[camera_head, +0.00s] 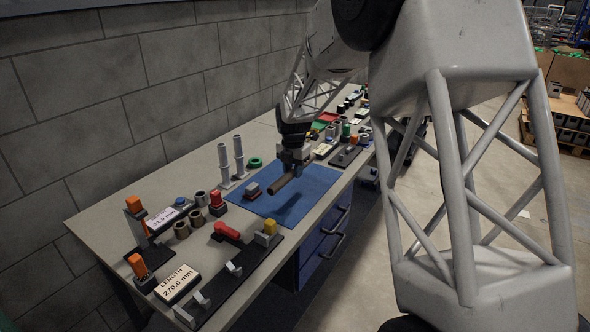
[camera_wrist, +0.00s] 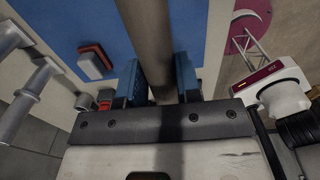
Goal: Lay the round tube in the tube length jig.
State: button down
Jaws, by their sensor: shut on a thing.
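My gripper (camera_head: 292,166) is shut on the round tube (camera_head: 282,184), a plain grey-brown cylinder, and holds it above the blue mat (camera_head: 314,187). In the wrist view the tube (camera_wrist: 147,32) lies between the blue fingers of my gripper (camera_wrist: 158,82) and runs out past the top edge. The tube length jig (camera_head: 222,283) is at the near end of the table, apart from the tube.
Two upright grey posts (camera_head: 231,166), several short rings (camera_head: 189,222) and a red handle-like part (camera_head: 228,232) stand nearby. A second display (camera_head: 163,217) stands at the left. More small parts crowd the far end.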

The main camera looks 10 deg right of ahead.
jog(key=s+a, duration=1.2)
jog(key=s, duration=0.2)
jog(key=s+a, duration=1.1)
jog(key=s, duration=0.4)
jog(key=shift+a+r, duration=0.2)
jog(key=shift+a, duration=0.15)
jog(key=shift+f, duration=0.15)
jog(key=shift+f, duration=2.45)
jog(key=shift+f, duration=1.5)
jog(key=c, duration=0.7)
grip_release()
jog(key=shift+c, duration=0.2)
